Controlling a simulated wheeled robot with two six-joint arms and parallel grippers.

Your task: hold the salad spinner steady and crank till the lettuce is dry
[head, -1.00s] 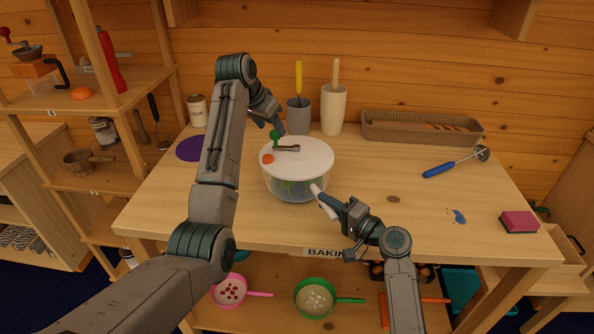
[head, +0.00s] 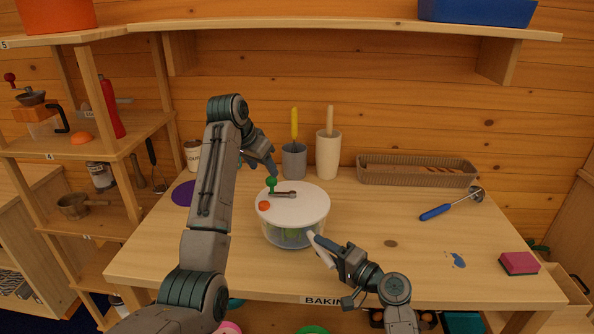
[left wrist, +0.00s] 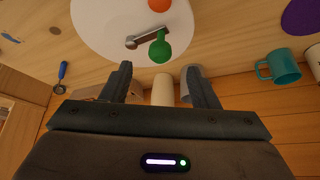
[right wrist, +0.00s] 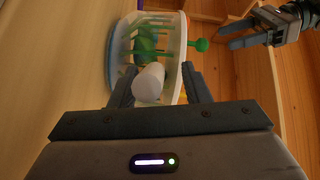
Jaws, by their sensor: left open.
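The salad spinner (head: 308,205) stands on the table, with a white lid, a clear bowl with green lettuce low inside and an orange button (head: 264,205). Its crank ends in a green knob (head: 271,183), pointing to the back left. My left gripper (head: 272,170) is open just behind the knob. In the left wrist view the knob (left wrist: 160,48) lies ahead of the fingertips, not between them. A white side handle (head: 322,243) sticks out toward my right gripper (head: 332,250). In the right wrist view the handle (right wrist: 148,84) lies between the open fingers, with a gap on one side.
Behind the spinner stand a grey cup (head: 294,160) and a cream crock (head: 328,155) with utensils. A wicker tray (head: 415,172), a blue-handled ladle (head: 440,210) and a pink sponge (head: 519,263) are to the right. A purple disc (head: 183,193) lies left. Table right of the spinner is mostly clear.

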